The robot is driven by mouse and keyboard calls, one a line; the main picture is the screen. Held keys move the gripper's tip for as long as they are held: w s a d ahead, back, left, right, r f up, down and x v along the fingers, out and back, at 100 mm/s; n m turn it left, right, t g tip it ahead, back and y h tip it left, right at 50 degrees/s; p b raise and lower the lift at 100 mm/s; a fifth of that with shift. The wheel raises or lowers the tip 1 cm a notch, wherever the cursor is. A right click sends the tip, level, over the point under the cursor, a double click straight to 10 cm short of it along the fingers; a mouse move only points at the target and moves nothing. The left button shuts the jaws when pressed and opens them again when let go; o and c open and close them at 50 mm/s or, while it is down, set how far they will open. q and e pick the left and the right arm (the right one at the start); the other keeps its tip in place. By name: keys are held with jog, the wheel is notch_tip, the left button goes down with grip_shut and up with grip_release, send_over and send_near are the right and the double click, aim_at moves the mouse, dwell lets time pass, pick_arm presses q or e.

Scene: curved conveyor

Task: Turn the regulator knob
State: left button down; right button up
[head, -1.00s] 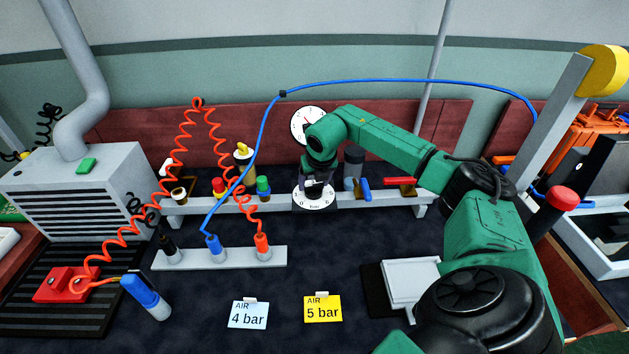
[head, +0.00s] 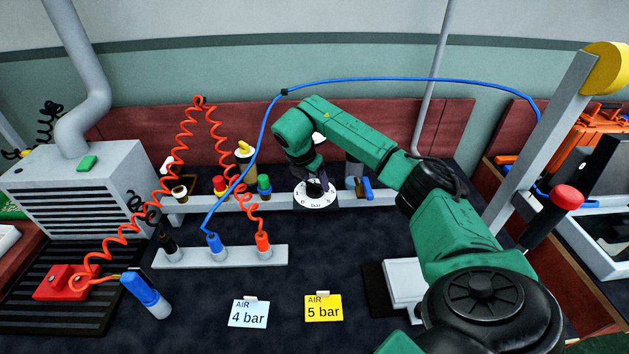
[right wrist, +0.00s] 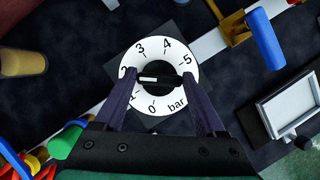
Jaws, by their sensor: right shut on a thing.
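The regulator has a white round dial (head: 316,203) marked 0 to 5 bar, with a black knob at its centre. In the right wrist view the dial (right wrist: 176,118) faces me. My right gripper (head: 316,184) is shut on the black knob (right wrist: 158,79), with one dark finger on each side of it. The knob's white mark lies left of centre and points left, between the 1 and the 3. The left finger covers that part of the scale. The round gauge behind the regulator is almost wholly hidden by my right arm. My left gripper is not in view.
A blue card "4 bar" (head: 248,314) and a yellow card "5 bar" (head: 323,308) stand in front. A blue hose (head: 410,80) arches overhead, and a red coiled hose (head: 185,140) hangs left. A blue-handled valve (head: 367,188) is right of the regulator.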

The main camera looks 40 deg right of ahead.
jog(key=shift+w+r+m, duration=0.1)
jog(key=shift+m, duration=0.5)
jog(key=shift+g, duration=0.3)
jog(key=o, duration=1.3)
jog(key=p+v, duration=0.1)
jog(key=v, duration=1.3)
jog(key=shift+a+r+p, duration=0.15)
jog(key=shift+a+p, duration=0.1)
jog(key=shift+p, duration=0.15)
